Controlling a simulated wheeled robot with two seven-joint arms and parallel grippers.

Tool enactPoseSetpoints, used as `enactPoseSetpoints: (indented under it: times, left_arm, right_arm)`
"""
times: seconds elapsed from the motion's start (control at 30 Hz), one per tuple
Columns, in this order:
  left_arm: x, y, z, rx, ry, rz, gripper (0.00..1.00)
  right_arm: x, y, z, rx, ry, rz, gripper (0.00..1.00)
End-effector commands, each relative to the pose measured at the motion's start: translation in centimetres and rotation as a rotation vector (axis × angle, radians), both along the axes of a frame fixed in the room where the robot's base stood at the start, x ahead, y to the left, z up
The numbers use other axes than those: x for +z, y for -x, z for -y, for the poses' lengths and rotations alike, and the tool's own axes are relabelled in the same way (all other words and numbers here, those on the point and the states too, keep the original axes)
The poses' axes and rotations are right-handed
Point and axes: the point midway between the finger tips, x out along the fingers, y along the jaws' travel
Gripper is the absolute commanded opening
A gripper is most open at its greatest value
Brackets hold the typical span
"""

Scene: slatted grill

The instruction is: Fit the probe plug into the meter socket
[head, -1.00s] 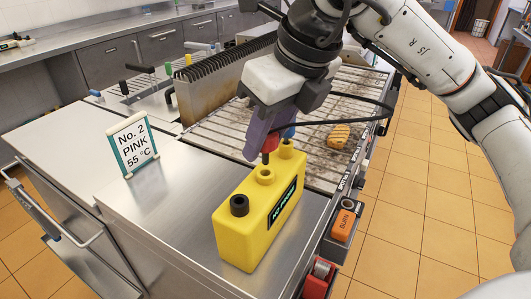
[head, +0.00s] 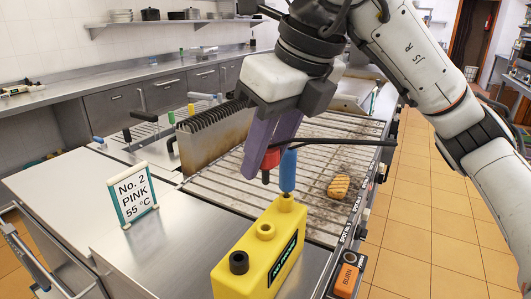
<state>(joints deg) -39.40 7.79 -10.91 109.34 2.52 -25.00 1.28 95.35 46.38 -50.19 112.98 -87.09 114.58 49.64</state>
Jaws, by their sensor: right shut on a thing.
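The yellow meter (head: 252,268) stands on the steel counter, with a row of three sockets on top. The near socket (head: 239,262) has a black collar, and the middle socket (head: 265,230) is yellow and empty. A blue plug (head: 288,170) stands upright at the far socket (head: 286,202). My right gripper (head: 272,148) has purple fingers shut on a red probe plug (head: 269,162). Its dark tip points down, clear above the middle socket. The fingers hide its upper part. My left gripper is not in view.
A slatted grill (head: 318,165) with a browned piece of food (head: 339,186) lies behind the meter. A sign reading "No. 2 PINK 55 °C" (head: 133,195) stands left. A black cable (head: 345,142) runs right from the gripper. An orange box (head: 346,281) is at the counter's right edge.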

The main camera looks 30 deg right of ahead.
Motion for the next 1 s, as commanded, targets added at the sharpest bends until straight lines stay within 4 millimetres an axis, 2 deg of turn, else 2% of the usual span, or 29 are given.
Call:
enactPoseSetpoints:
  times: [0.43, 1.0]
  left_arm:
    - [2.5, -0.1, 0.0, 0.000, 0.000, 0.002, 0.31]
    - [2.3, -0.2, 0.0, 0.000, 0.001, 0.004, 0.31]
  right_arm:
    - [3.1, 0.0, 0.0, 0.000, 0.000, 0.001, 0.06]
    - [5.7, 0.0, 0.0, 0.000, 0.000, 0.001, 0.06]
